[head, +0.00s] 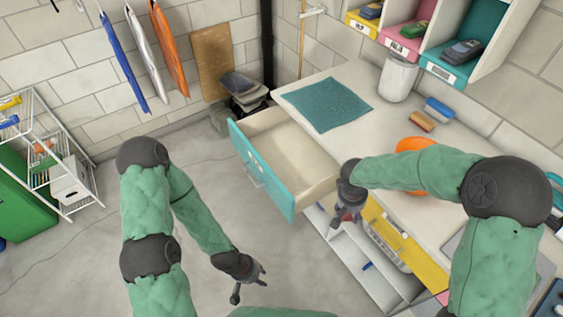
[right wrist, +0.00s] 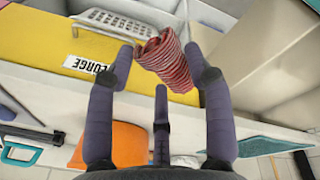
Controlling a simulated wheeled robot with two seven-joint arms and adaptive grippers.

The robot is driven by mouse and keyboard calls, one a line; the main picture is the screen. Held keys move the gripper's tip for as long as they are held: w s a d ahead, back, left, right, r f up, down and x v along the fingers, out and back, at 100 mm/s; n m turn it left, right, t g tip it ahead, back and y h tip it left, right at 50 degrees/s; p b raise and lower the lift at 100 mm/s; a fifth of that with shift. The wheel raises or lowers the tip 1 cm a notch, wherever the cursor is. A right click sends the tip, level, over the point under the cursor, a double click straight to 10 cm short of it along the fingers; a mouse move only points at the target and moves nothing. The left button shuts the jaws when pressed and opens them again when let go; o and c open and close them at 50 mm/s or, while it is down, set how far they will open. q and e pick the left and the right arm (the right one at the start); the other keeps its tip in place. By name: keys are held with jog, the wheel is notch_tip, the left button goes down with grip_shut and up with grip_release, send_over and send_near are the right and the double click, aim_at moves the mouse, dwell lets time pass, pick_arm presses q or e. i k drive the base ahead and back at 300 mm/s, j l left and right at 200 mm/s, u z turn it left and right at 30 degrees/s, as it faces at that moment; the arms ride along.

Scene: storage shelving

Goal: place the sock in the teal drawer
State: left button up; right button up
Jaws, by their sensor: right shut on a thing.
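The teal drawer (head: 262,172) is pulled out from under the worktop in the head view, and its pale inside looks empty. My right gripper (head: 345,216) is just right of the drawer's front corner, by the yellow drawer. In the right wrist view, a red-and-white striped sock (right wrist: 166,62) is bunched between the fingertips of my right gripper (right wrist: 168,72), which is shut on it. The gripper partly hides the sock in the head view. My left gripper (head: 249,283) is low over the floor, its fingers spread and empty, away from the drawer.
The yellow drawer (head: 424,262) is below the worktop, with a grey basket (head: 388,247) beside it. Floor left of the drawer is clear.

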aim_at(290, 161)
jog(key=i+j+u, duration=0.15)
jog(key=i, duration=0.3)
jog(key=i+j+u, duration=0.2)
jog(key=i, duration=0.2)
jog(key=i+j+u, duration=0.15)
jog(key=i, duration=0.3)
